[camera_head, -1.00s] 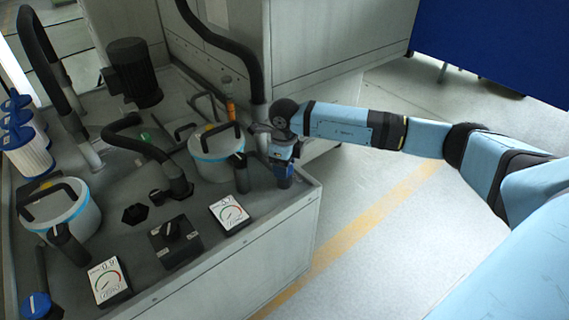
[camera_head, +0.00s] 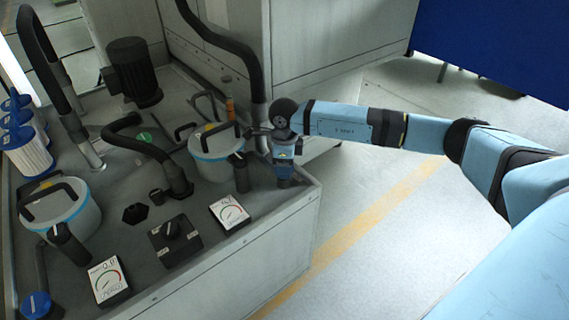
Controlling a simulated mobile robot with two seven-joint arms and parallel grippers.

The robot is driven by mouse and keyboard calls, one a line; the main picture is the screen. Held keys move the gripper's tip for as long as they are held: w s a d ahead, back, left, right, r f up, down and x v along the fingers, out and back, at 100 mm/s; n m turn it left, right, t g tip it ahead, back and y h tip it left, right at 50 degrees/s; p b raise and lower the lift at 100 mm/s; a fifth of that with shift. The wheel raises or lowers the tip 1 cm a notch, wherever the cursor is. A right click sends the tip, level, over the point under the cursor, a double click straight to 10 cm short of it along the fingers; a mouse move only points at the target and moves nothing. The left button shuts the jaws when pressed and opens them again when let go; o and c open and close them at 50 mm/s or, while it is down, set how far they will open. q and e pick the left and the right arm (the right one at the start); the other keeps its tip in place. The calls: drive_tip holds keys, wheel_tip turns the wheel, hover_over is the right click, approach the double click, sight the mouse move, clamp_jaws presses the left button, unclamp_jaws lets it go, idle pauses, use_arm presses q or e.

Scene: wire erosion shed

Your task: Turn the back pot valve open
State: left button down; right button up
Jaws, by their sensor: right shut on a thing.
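The back pot (camera_head: 213,163) is a white tub with a light blue band and a black handle, standing on the grey machine deck. My right gripper (camera_head: 285,172) points down just right of it, near the deck's right edge. It is shut on the back pot valve, whose knob is mostly hidden by the fingers. A similar blue valve knob (camera_head: 38,306) shows at the lower left. The front pot (camera_head: 75,223) stands on the left. My left gripper is out of view.
Two square gauges, one near the front (camera_head: 108,281) and one further right (camera_head: 229,213), flank a black switch box (camera_head: 174,242). A black hose (camera_head: 236,45) rises close behind my right gripper. A black motor (camera_head: 131,72) and white filters (camera_head: 28,150) stand further left. Floor on the right is clear.

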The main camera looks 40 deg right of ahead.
drive_tip(key=o, duration=0.9)
wheel_tip(320, 180, up, 5)
drive_tip(key=shift+f+p, duration=0.1)
drive_tip(key=shift+p, duration=0.55)
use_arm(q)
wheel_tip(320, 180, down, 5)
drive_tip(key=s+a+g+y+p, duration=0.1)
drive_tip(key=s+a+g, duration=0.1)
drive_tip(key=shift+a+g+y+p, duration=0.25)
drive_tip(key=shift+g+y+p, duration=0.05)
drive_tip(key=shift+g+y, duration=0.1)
use_arm(e)
wheel_tip(320, 180, up, 9)
drive_tip(key=shift+r, duration=0.1)
